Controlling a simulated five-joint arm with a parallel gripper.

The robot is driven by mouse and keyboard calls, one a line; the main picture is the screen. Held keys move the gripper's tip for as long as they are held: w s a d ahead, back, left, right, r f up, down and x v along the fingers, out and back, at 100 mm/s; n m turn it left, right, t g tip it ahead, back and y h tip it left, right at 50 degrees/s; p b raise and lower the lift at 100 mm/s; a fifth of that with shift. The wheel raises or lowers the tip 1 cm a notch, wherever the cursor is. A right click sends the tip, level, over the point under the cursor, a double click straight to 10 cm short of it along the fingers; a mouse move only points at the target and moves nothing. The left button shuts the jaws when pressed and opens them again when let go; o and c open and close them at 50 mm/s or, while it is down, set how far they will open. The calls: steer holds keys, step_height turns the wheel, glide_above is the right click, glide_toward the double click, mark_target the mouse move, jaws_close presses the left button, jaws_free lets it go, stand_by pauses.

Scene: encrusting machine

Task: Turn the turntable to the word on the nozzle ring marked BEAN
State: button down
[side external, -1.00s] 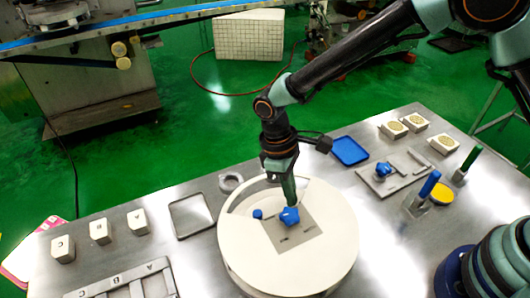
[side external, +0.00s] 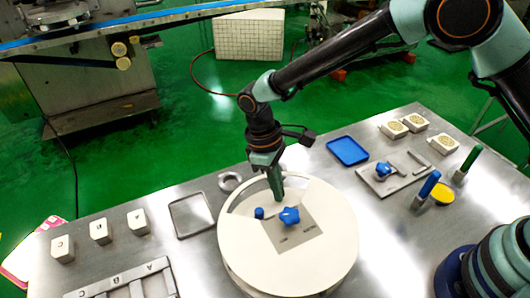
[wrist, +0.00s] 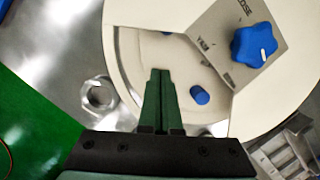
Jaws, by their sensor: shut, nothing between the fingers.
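A round cream unit (side external: 285,265) stands on the table, probably the turntable. A window cut in its top shows a pale surface with an upright blue peg (side external: 259,213); the peg also shows in the wrist view (wrist: 200,96). A blue star knob (side external: 289,216) sits on a grey plate (side external: 306,240) in its top. In the wrist view this knob (wrist: 254,45) has a white mark; lettering beside it is mostly too small to read, and I cannot read BEAN. My gripper (side external: 279,200) is shut and empty, over the window, beside the peg and apart from it in the wrist view (wrist: 160,72).
A metal ring (side external: 230,182) lies at the unit's back left, beside an empty tray (side external: 191,215). Lettered blocks (side external: 101,231) stand left. A blue tray (side external: 348,151), a plate with a second star knob (side external: 383,170) and upright blue and green handles are at right.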

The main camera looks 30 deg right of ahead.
mark_target(287, 214)
steer(key=v, duration=0.9)
steer(key=c, duration=1.3)
jaws_free()
steer(key=shift+a+r, duration=0.15)
steer(key=shift+r, duration=0.3)
steer(key=o, duration=0.9)
steer(key=s+a+r, duration=0.2)
steer(key=r, duration=0.1)
steer(key=shift+s+a, duration=0.1)
steer(key=shift+a, duration=0.15)
steer(key=s+a+r+n+g+h, duration=0.1)
steer(key=s+a+r+h, duration=0.1)
steer(key=s+r, duration=0.2)
steer(key=shift+y, duration=0.3)
steer(key=x, duration=1.2)
steer(key=shift+a, duration=0.1)
steer(key=shift+c, duration=0.3)
steer(key=shift+r, duration=0.1)
jaws_close()
steer(key=shift+a, duration=0.1)
